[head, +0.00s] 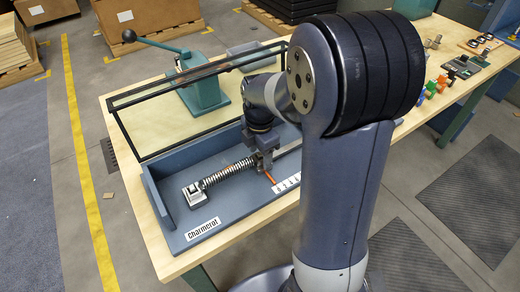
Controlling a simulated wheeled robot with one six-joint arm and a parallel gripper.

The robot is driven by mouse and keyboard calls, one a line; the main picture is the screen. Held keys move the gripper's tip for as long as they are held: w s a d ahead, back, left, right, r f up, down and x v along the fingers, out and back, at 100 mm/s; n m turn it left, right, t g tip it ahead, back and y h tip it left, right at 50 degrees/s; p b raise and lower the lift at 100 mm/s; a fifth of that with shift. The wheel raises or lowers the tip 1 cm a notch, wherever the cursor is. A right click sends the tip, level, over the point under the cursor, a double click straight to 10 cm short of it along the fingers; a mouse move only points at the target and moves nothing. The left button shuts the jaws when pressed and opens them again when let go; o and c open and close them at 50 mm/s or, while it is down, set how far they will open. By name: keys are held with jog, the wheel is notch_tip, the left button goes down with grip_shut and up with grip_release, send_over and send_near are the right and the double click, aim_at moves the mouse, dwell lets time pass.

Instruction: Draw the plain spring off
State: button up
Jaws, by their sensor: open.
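A bare metal coil spring (228,173) lies in a blue-grey tray (160,205) labelled "Charmerot" on the wooden bench. The spring's left end meets a small white block (194,192). Its right end reaches my gripper (263,160), which points down into the tray. The gripper is open; its fingers are small here, and I cannot tell whether they stand around the spring's end or beside it. A thin orange piece (270,177) shows just below the fingers. My own arm hides the tray's right part.
A black rectangular frame (135,154) stands at the tray's back edge. A green lever press (203,90) stands behind it, with a grey bin (245,48) nearby. Small coloured parts (437,84) lie on the bench to the right. The tray's front left floor is clear.

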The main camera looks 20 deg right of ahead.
jog(key=shift+c, duration=0.5)
jog(key=c, duration=1.1)
jog(key=shift+r+p, duration=2.3)
jog(key=shift+r, duration=0.5)
